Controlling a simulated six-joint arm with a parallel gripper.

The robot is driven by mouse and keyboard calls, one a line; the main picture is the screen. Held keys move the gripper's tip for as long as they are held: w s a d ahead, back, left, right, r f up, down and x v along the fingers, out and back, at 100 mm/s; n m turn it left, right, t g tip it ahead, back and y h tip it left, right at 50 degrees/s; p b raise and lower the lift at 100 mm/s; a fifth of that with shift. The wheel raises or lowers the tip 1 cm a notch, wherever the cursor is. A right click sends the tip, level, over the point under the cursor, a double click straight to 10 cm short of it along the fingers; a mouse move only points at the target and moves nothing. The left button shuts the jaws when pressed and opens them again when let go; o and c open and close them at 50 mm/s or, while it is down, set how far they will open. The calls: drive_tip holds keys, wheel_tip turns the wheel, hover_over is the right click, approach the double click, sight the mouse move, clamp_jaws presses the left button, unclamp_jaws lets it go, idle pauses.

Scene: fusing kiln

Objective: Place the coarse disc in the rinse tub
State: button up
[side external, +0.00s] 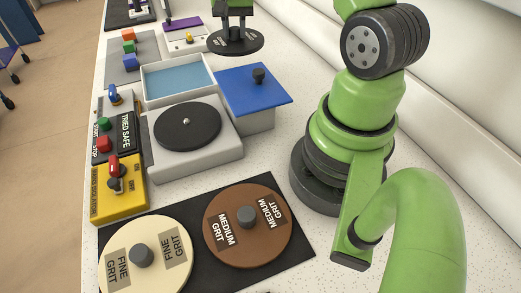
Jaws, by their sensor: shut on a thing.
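A black disc (252,44) with small labels hangs level from my gripper (235,24) at the top of the side external view. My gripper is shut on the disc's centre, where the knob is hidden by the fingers. The labels are too small to read, but it is the only disc held and differs from the fine and medium ones. The rinse tub (150,98), a white open box with blue water, stands lower left of the disc. The disc appears beyond the tub's right rear corner, not over the water; its height is hard to tell.
A grey machine with a black turntable (187,126) stands in front of the tub. A blue lid (252,82) with a knob covers a box at its right. Cream fine (145,258) and brown medium (247,228) grit discs lie on a black mat. Switch boxes (120,188) line the left.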

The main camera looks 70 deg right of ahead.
sight(239, 64)
drive_tip(key=shift+s+d+f, duration=0.1)
drive_tip(key=shift+d, duration=0.3)
drive_tip(key=shift+f+m, duration=0.2)
drive_tip(key=shift+m, duration=0.1)
wheel_tip(239, 64, down, 10)
drive_tip(key=shift+r, duration=0.15)
drive_tip(key=o, duration=1)
